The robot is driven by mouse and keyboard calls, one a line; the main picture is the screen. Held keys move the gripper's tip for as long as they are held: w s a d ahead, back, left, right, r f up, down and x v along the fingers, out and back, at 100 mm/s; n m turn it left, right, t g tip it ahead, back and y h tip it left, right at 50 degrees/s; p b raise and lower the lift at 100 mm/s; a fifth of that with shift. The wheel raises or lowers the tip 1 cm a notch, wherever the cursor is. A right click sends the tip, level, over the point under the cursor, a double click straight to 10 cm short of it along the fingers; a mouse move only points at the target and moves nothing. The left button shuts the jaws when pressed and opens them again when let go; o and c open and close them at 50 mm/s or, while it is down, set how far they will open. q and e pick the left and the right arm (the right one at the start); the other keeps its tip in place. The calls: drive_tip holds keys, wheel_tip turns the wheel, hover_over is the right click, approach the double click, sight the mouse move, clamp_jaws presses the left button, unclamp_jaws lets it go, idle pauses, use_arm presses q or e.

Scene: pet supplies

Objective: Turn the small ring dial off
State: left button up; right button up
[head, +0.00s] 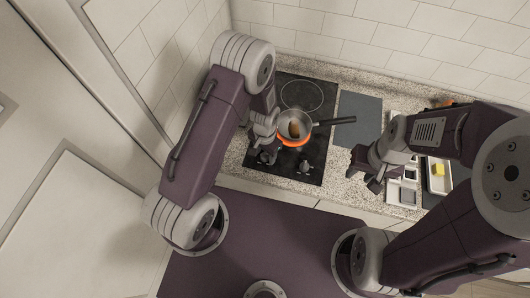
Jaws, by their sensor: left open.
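A black hob (316,178) is set in the speckled counter. A grey pan (296,121) with something brown in it stands over a glowing orange ring (293,142), its dark handle pointing right. A small dial (304,167) shows near the hob's front edge; its setting is too small to read. My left gripper (266,155) is open over the hob's front left, just left of and in front of the pan. It hides part of the hob there, and I cannot tell if it touches a dial. My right gripper (366,178) appears open and empty over the counter's front edge.
An unlit ring outline (302,95) lies at the back of the hob. A dark grey board (359,119) lies right of it. White trays, one with a yellow item (438,169), stand farther right, partly behind my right arm. A tiled wall closes the back.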

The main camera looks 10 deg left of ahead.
use_arm(q)
clamp_jaws()
drive_tip(key=n, duration=0.3)
drive_tip(key=shift+b, duration=0.3)
drive_tip(key=n, duration=0.3)
drive_tip(key=shift+n, duration=0.4)
drive_tip(key=n, duration=0.3)
drive_tip(key=shift+n+b, duration=0.3)
drive_tip(key=shift+b, duration=0.05)
drive_tip(key=shift+n, duration=1.6)
drive_tip(key=shift+r+n, duration=0.1)
drive_tip(key=shift+n, duration=0.2)
